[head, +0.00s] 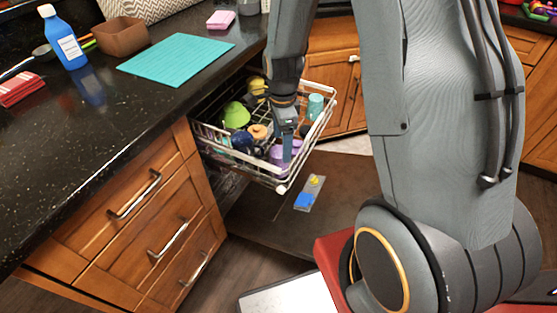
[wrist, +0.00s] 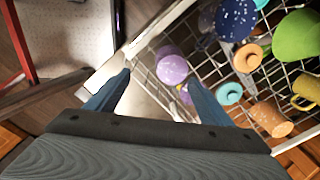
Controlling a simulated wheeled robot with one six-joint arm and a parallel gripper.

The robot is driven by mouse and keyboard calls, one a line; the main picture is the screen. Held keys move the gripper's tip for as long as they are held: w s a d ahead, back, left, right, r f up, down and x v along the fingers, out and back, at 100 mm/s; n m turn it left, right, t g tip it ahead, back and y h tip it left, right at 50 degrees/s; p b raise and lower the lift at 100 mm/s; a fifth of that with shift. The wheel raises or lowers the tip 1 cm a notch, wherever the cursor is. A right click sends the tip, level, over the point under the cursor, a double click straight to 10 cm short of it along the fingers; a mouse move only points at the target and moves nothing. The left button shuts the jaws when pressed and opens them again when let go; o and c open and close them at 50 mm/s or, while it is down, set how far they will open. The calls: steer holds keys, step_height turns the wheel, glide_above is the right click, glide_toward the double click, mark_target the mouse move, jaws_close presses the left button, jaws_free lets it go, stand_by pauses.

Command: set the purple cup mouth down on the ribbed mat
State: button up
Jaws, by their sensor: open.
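The purple cup (wrist: 172,68) is in the dishwasher rack, near its front corner; it also shows in the head view (head: 278,155), partly hidden by my gripper and the rack wires. My gripper (wrist: 158,80) is open and points down into the rack, its fingertips to either side of the cup's line. I cannot tell whether the fingers touch the cup. In the head view my gripper (head: 287,150) hangs over the rack's front right part. The teal ribbed mat (head: 165,62) lies flat and bare on the dark counter.
The pulled-out wire rack (head: 238,163) also holds a green bowl (wrist: 298,36), a navy speckled cup (wrist: 236,18), orange cups and a yellow mug (wrist: 306,88). On the counter stand a blue bottle (head: 66,45) and a brown box (head: 120,36); a pink sponge (head: 220,20) lies behind the mat.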

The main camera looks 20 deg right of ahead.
mark_target(280, 152)
steer(key=f+m, duration=0.1)
steer(key=w+f+m, duration=0.1)
steer(key=f, duration=0.1)
steer(key=w+f+m, duration=0.1)
steer(key=shift+f+m, duration=0.25)
steer(key=shift+m, duration=0.05)
steer(key=shift+w+a+f+p, duration=0.1)
steer(key=shift+f+p, duration=0.1)
steer(key=shift+f, duration=1.7)
steer(key=shift+w+f+p, duration=0.1)
steer(key=shift+f+p, duration=0.1)
steer(key=shift+f, duration=1.7)
steer(key=c, duration=1.1)
